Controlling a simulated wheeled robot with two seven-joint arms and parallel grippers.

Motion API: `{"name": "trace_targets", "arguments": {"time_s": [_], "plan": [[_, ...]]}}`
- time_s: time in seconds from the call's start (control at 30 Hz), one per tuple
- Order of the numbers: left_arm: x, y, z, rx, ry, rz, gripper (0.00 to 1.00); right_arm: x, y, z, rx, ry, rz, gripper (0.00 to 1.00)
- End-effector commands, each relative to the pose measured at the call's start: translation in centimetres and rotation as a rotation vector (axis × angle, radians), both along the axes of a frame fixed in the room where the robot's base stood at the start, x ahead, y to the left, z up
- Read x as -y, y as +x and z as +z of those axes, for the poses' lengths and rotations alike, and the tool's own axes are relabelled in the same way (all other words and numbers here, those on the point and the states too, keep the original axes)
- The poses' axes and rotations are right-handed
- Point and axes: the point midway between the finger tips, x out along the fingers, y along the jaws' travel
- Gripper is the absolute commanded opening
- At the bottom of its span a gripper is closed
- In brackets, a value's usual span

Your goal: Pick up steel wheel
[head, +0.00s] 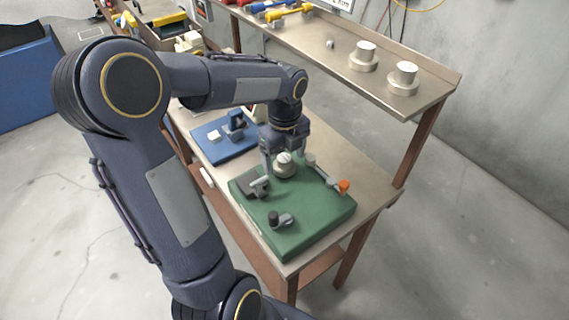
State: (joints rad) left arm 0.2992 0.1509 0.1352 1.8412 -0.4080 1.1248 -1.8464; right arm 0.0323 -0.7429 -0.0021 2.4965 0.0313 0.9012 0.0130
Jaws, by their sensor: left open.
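A round pale metal piece, which looks like the steel wheel (284,170), sits on the green mat (318,222) on the workbench. My left gripper (285,161) points down over it from above, open, with one finger at each side of it. I cannot tell whether the fingers touch it. My right gripper is not in view.
On the mat are a dark block with a grey part (257,187), a small grey fitting (282,221) and an orange-tipped tool (343,186). A blue mat (212,151) lies behind. The raised shelf (335,68) holds two stepped metal cylinders (363,57).

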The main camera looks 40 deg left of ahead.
Motion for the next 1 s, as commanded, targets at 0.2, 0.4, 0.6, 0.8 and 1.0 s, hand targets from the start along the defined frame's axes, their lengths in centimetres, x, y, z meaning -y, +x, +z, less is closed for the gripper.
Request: {"name": "trace_targets", "arguments": {"time_s": [0.2,0.4,0.6,0.8,1.0], "plan": [[0.02,-0.02,-1.38,0.000,-0.001,0.001,0.78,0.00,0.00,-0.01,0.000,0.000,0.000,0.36],[0.02,-0.01,-1.35,0.001,-0.001,0.001,0.73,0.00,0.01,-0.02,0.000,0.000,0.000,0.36],[0.02,-0.01,-1.33,0.001,-0.001,0.001,0.47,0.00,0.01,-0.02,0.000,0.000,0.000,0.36],[0.01,0.01,-1.30,0.001,0.000,0.001,0.26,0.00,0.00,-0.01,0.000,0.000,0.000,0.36],[0.01,0.02,-1.23,0.002,-0.001,0.001,0.26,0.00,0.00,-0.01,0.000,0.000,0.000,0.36]]}}
